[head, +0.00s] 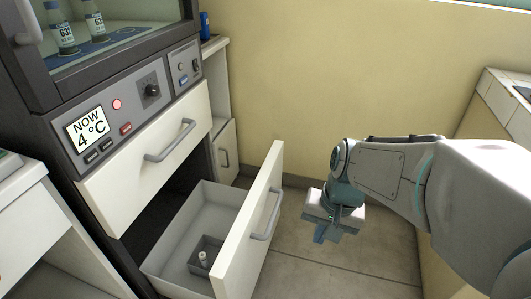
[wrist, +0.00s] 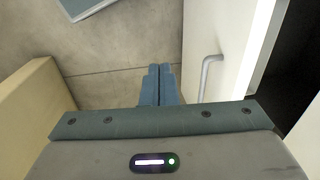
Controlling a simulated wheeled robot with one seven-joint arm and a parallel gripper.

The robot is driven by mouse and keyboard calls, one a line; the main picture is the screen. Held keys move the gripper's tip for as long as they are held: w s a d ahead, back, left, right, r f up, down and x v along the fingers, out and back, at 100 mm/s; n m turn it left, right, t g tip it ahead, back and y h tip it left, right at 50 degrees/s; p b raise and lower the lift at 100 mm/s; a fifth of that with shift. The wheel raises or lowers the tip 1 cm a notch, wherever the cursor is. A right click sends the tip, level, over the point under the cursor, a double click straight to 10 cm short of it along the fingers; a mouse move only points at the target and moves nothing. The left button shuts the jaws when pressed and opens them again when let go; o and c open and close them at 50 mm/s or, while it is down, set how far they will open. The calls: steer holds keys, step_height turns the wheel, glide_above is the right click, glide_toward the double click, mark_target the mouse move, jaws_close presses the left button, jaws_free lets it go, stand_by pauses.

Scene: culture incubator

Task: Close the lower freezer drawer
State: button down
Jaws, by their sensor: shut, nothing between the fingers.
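The lower drawer is pulled out of the cabinet. Its white front panel (head: 246,240) with a grey bar handle (head: 268,214) faces my arm, and its grey bin (head: 218,194) is exposed. My gripper (head: 322,238) is shut and empty, pointing down over the floor to the right of the handle, with a visible gap in the head view. In the wrist view my closed fingers (wrist: 160,68) are left of the drawer front (wrist: 205,40) and its handle (wrist: 208,74), apart from them.
A small grey box (head: 204,252) with a white-capped vial (head: 203,259) sits in the bin. The upper drawer front (head: 140,150) is above, under a control panel (head: 130,98) reading 4 °C. A white counter (head: 20,200) stands left. Tiled floor (head: 300,260) is clear around my gripper.

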steer(key=w+a+f+m+y, duration=0.2)
steer(key=w+f+m+y, duration=0.15)
steer(key=w+m, duration=0.5)
steer(key=m+t+y+b, duration=0.35)
steer(key=m+b, duration=0.25)
steer(key=m, duration=0.4)
glide_toward(260, 200)
step_height(260, 200, down, 4)
steer(key=a, duration=0.1)
steer(key=w+a, duration=0.1)
steer(key=a+g+b, duration=0.1)
steer(key=shift+w+a+f, duration=0.1)
steer(key=shift+w+f, duration=0.1)
steer(key=shift+w, duration=0.05)
steer(key=shift+w+a+r, duration=0.1)
steer(key=shift+w+a, duration=0.1)
steer(key=shift+a, duration=0.2)
steer(key=shift+a, duration=0.1)
